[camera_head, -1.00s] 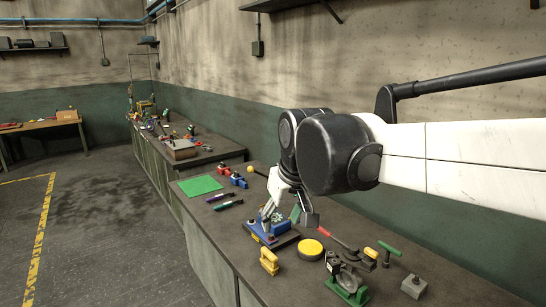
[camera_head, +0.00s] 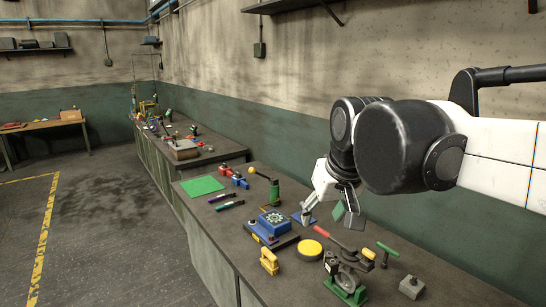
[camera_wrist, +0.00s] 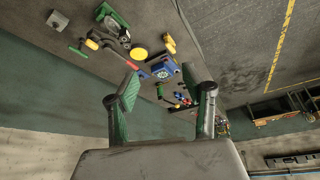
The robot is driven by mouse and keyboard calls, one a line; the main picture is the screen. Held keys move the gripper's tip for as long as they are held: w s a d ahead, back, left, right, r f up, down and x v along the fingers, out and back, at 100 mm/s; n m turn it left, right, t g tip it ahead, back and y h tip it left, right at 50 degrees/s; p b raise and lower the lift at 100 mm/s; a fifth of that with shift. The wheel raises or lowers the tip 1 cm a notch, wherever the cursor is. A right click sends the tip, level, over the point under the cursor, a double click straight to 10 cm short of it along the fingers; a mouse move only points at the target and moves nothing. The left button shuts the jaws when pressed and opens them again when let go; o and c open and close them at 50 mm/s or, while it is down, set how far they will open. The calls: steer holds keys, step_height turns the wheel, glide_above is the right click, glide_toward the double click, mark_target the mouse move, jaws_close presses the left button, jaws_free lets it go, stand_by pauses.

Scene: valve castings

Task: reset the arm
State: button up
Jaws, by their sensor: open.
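My gripper (camera_head: 323,206) hangs over the right side of the near bench (camera_head: 240,263), below the black wrist joint of my arm. In the wrist view my gripper (camera_wrist: 163,98) shows two green-padded fingers spread wide, with nothing between them. A blue valve casting (camera_head: 273,224) with a round patterned top sits on a dark base to the left of my gripper, apart from it. The blue casting also shows in the wrist view (camera_wrist: 164,69), beyond the fingers.
A yellow disc (camera_head: 310,250), a yellow block (camera_head: 269,261), a green-based fixture (camera_head: 346,284), a red-handled tool (camera_head: 330,238) and a grey block (camera_head: 412,287) crowd the near bench. A green mat (camera_head: 202,186) lies at its far left. The wall stands close behind.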

steer(key=s+d+f+b, duration=0.3)
steer(key=s+f+b, duration=0.2)
steer(key=f, duration=0.4)
steer(key=s+d+f+m+t+b, duration=0.1)
steer(key=s+d+f+b, duration=0.2)
steer(key=f, duration=0.6)
steer(key=s+d+f+m+t+h+b, duration=0.1)
steer(key=s+d+f+b, duration=0.3)
steer(key=s+f+b, duration=0.3)
step_height(320, 180, down, 2)
steer(key=shift+f, duration=0.2)
steer(key=o, duration=1.3)
steer(key=shift+c, duration=0.2)
steer(key=shift+r, duration=0.1)
